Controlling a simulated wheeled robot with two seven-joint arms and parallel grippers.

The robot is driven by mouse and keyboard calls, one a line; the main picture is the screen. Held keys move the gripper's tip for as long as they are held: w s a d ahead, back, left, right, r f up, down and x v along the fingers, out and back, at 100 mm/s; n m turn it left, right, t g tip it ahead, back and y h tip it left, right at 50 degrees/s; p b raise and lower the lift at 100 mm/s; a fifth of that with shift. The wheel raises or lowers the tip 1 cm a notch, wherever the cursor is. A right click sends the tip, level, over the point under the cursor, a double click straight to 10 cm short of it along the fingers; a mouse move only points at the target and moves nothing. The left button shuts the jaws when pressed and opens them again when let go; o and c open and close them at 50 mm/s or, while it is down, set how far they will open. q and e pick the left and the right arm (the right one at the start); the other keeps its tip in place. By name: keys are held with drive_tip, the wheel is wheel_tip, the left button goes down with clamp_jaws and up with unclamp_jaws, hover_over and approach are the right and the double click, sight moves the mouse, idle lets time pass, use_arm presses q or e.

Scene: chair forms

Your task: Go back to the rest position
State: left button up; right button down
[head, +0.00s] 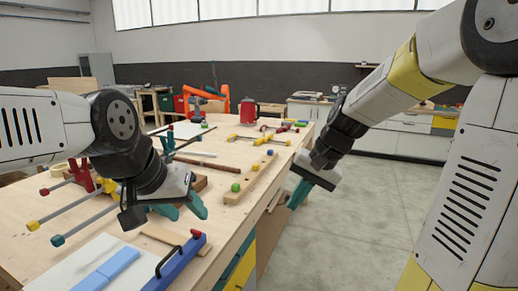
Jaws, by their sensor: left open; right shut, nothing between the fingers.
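My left gripper (180,211) is over the near part of the wooden workbench (215,226), pointing down to the right. Its teal fingers are apart, and I see nothing between them. My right gripper (298,194) hangs just beyond the bench's right edge, over the floor side. Its teal fingers are together and point down, with nothing visible in them. Both arms are bent and reach in from the sides of the head view.
Clamps with coloured ends (75,218) lie beside my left gripper. A wooden strip with coloured balls (250,178) lies near the right edge. Open floor (370,215) is to the right.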

drive_tip(key=s+d+r+n+t+h, duration=0.1)
drive_tip(key=s+d+r+t, duration=0.1)
drive_tip(key=s, duration=0.4)
drive_tip(key=s+d+r+n+t+h, duration=0.1)
drive_tip(key=s+d+r+n+t, duration=0.1)
drive_tip(key=s, duration=0.5)
drive_tip(key=shift+d+r+n, duration=0.3)
drive_tip(key=shift+d+r, duration=0.25)
drive_tip(key=shift+r, duration=0.4)
drive_tip(key=shift+s, duration=0.15)
